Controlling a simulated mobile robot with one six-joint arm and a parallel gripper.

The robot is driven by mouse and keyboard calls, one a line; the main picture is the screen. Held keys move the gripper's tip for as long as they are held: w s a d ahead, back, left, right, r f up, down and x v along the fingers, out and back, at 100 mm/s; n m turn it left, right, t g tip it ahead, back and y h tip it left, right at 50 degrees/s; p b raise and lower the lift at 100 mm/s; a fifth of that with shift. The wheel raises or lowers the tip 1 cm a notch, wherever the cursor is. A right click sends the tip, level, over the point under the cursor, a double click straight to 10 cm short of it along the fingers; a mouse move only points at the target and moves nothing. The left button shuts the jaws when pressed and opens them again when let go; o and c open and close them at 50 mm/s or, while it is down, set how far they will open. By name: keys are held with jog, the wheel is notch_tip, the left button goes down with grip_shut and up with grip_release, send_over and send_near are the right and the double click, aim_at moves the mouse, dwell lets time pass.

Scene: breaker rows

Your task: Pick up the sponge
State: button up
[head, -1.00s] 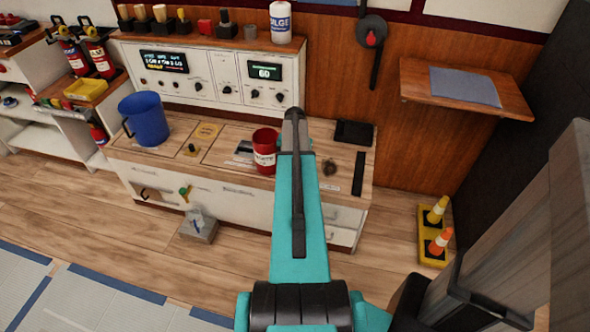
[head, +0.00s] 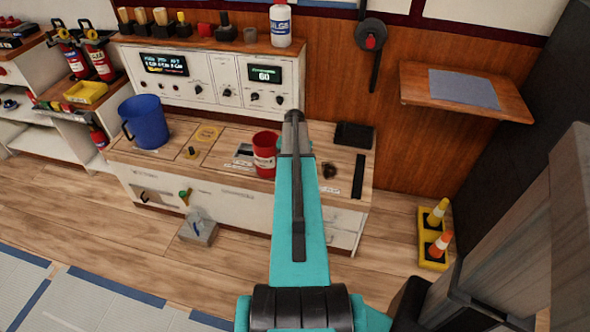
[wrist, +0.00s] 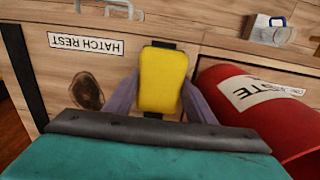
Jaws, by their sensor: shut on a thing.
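The yellow sponge (wrist: 163,80) is in the middle of the wrist view, between the two greyish-purple fingers of my gripper (wrist: 160,92). The fingers press on its left and right sides, so my gripper is shut on it. It appears over the wooden counter top; I cannot tell whether it still touches the surface. In the head view my arm covers both the sponge and my gripper.
A red waste bin (wrist: 255,105) stands close to the right of the sponge; it also shows in the head view (head: 264,155). A HATCH REST label (wrist: 86,45) and a dark round patch (wrist: 87,88) lie left. A blue bucket (head: 145,120) stands further left on the counter.

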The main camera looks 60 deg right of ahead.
jog(key=shift+r, duration=0.6)
notch_tip(320, 180, up, 2)
jog(key=shift+r, duration=0.1)
jog(key=s+a+r, duration=0.1)
jog(key=s+a, duration=0.2)
jog(key=a, duration=1.2)
jog(key=shift+a+r, duration=0.2)
jog(key=shift+a, duration=0.2)
jog(key=shift+w, duration=0.1)
